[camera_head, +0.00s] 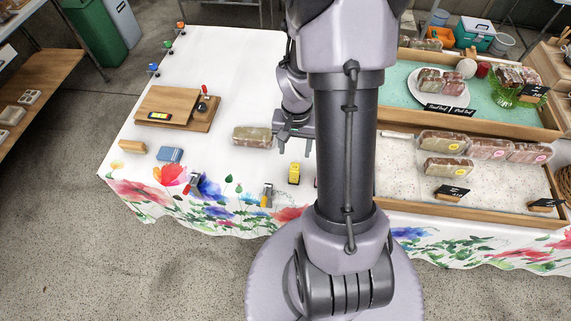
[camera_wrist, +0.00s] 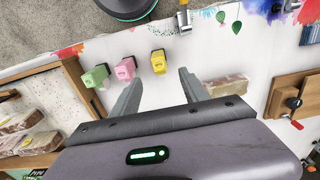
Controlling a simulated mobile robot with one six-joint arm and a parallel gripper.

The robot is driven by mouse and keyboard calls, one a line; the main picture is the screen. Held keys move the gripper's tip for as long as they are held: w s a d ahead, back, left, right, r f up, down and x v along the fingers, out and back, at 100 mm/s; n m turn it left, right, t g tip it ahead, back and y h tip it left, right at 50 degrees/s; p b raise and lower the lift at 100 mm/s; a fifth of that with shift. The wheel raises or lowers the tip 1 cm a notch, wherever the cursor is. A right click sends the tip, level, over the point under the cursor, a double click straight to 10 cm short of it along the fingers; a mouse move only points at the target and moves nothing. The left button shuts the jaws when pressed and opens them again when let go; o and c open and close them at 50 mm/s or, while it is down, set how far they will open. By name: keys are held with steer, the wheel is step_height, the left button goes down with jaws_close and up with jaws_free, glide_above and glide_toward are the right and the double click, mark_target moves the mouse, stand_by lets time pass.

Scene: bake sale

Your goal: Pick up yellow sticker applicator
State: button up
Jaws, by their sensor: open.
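The yellow sticker applicator (camera_head: 294,173) stands on the white tablecloth near the table's front edge, left of my arm's column. In the wrist view the yellow applicator (camera_wrist: 159,62) lies just beyond the gap between my fingertips, apart from them. My gripper (camera_head: 294,143) is open and empty, behind the applicator in the head view. Both fingers of my gripper (camera_wrist: 160,78) show in the wrist view. A pink applicator (camera_wrist: 125,68) and a green applicator (camera_wrist: 96,76) stand in a row beside the yellow one; my arm hides most of them in the head view.
A wrapped loaf (camera_head: 252,137) lies close to my gripper's left. A wooden board (camera_head: 172,108), a blue box (camera_head: 169,154) and a labeler-like tool (camera_head: 267,195) are further left. A wood-edged tray (camera_head: 400,160) with wrapped loaves is at right.

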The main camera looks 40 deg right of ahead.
mark_target(294, 167)
step_height(294, 167, down, 9)
steer(key=b, duration=0.3)
steer(key=shift+w, duration=0.1)
steer(key=f+b, duration=0.1)
steer(key=f, duration=0.2)
steer(key=f+b, duration=0.1)
steer(key=f, duration=0.1)
steer(key=shift+d+b, duration=0.35)
steer(key=shift+d, duration=0.05)
steer(key=shift+r, duration=0.1)
steer(key=shift+c, duration=0.4)
jaws_close()
